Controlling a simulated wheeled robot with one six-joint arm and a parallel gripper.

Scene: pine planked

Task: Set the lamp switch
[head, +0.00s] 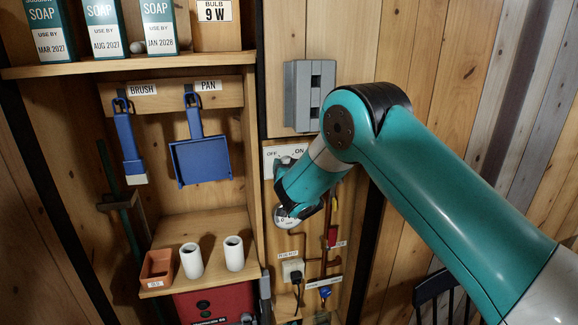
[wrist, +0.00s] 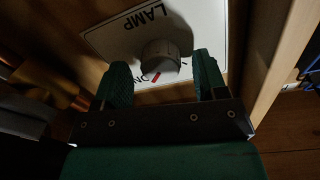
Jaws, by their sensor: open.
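The lamp switch plate (wrist: 112,42) is white and lettered LAMP, upside down in the wrist view. Its round grey knob (wrist: 160,54) stands between my gripper's fingers (wrist: 162,80). The fingers are open, one on each side, with gaps visible in the picture; I see no contact. The fingertips cannot be made out clearly there.
A grey box (head: 297,95) is mounted above the plate. A wooden post (wrist: 283,65) stands close right of the plate in the wrist view. Plugs and cables (head: 293,270) hang below. Left are a blue brush (head: 127,138), a blue pan (head: 202,160) and white cups (head: 191,261).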

